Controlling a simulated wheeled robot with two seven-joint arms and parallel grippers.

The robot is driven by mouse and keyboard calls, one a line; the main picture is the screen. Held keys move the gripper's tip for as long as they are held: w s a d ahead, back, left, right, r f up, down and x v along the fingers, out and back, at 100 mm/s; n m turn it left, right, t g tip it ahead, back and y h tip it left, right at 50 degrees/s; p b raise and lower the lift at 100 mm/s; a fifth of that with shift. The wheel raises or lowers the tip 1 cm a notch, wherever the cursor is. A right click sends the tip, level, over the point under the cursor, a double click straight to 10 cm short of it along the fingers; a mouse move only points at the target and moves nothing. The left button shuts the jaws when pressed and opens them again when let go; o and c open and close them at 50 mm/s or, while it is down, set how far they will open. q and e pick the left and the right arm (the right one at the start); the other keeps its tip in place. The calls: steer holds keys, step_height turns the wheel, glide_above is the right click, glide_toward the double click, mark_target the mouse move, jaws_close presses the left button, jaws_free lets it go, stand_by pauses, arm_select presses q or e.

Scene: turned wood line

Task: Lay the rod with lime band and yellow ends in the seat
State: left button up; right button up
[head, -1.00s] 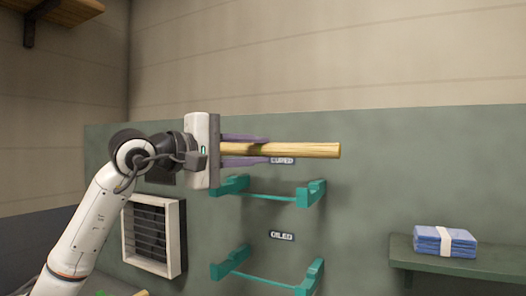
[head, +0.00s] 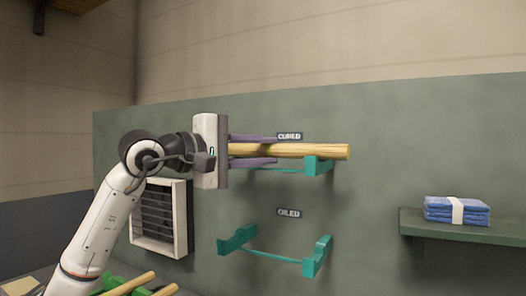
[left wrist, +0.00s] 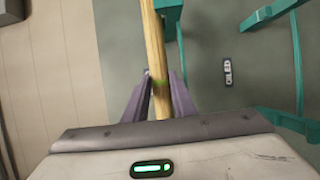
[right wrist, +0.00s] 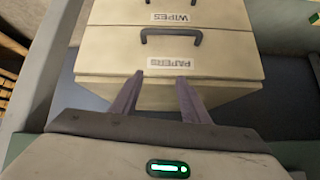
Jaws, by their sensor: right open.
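The rod (head: 300,151) is pale wood and lies level in the head view. A lime band (left wrist: 161,84) shows on it between the fingers in the left wrist view. My left gripper (head: 276,151) is shut on the rod. The rod crosses the upper teal seat (head: 318,167), under the CURED label (head: 289,136). It overlaps the top of the seat's right arm; whether it touches is unclear. The seat's left arm is hidden behind my gripper. My right gripper (right wrist: 157,90) is open and empty, in front of drawers.
A lower teal seat (head: 315,258) under the OILED label (head: 288,212) is empty. A vent (head: 185,225) is left of it. A shelf (head: 465,228) with blue cloths (head: 457,210) is at right. Drawers (right wrist: 170,55) labelled WIPES and PAPERS face my right gripper.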

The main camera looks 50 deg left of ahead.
arm_select(q)
steer(key=o, duration=0.5)
steer(key=shift+s+f, duration=0.1)
steer(key=s+b, duration=0.1)
steer(key=s, duration=0.1)
steer(key=s+b, duration=0.2)
steer(key=shift+a+f, duration=0.2)
steer(key=s+b, duration=0.2)
steer(key=s, duration=0.4)
steer(key=shift+a+r, duration=0.25)
steer(key=shift+r, duration=0.15)
arm_select(e)
steer(key=f, duration=0.1)
steer(key=a+f, duration=0.1)
steer(key=f, duration=0.1)
steer(key=shift+w+a+f, duration=0.15)
steer(key=shift+w, duration=0.05)
arm_select(q)
steer(key=shift+s, duration=0.1)
arm_select(e)
steer(key=shift+s, duration=0.1)
